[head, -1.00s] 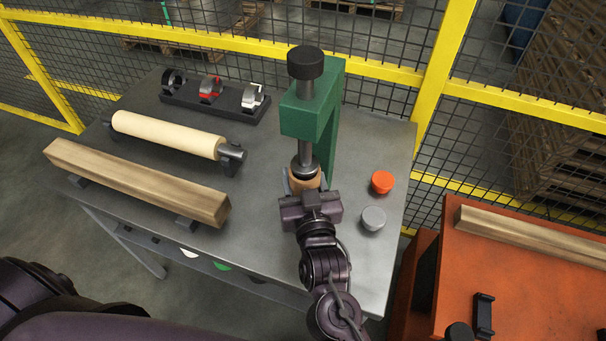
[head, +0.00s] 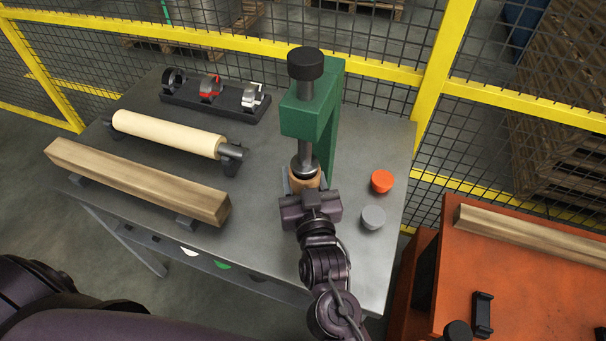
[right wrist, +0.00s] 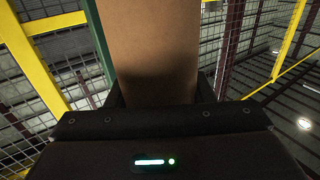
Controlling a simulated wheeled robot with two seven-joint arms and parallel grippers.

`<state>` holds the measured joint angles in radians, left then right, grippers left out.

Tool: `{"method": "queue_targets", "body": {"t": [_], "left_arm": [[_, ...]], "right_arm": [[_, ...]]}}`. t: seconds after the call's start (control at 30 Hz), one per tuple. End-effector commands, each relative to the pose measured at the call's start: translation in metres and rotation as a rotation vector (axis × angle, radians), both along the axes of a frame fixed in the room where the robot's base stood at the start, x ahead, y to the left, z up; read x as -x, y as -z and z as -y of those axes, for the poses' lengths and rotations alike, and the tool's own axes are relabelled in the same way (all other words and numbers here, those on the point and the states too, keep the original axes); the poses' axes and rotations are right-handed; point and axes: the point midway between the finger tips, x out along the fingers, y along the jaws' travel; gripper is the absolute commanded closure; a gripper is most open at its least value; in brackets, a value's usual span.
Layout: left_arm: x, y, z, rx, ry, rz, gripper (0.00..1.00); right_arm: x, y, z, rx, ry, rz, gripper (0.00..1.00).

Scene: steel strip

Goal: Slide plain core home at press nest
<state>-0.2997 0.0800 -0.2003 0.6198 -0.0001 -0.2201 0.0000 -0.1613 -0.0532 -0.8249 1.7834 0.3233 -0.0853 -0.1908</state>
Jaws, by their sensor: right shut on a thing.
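The green press (head: 310,115) stands on the grey table, with a dark knob on top and a vertical ram. A brown core (head: 305,180) stands upright under the ram, mostly hidden by my right gripper. My right gripper (head: 308,195) is shut on the core at the front of the press. In the right wrist view the core (right wrist: 150,50) rises plain and brown between the fingers. The nest under the core is largely hidden. My left gripper is out of view; only part of my arm shows at lower left.
An orange cap (head: 382,181) and a grey cap (head: 373,217) lie right of the press. A cream roll (head: 165,134), a wooden beam (head: 135,180) and a rack of rings (head: 212,97) lie to the left. Yellow fencing (head: 375,72) stands behind. An orange cart (head: 530,270) is at right.

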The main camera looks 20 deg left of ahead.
Motion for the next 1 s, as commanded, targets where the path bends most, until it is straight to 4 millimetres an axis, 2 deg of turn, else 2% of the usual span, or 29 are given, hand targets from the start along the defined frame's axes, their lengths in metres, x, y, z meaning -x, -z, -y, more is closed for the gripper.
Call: {"method": "queue_targets", "body": {"t": [0.4, 1.0], "left_arm": [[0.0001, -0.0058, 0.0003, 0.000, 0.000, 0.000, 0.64], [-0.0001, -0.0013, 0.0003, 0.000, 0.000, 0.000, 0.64]], "right_arm": [[0.0000, -0.0007, -0.0001, 0.000, 0.000, -0.001, 0.76], [0.0001, 0.0067, -0.0001, 0.000, 0.000, 0.000, 0.76]]}}
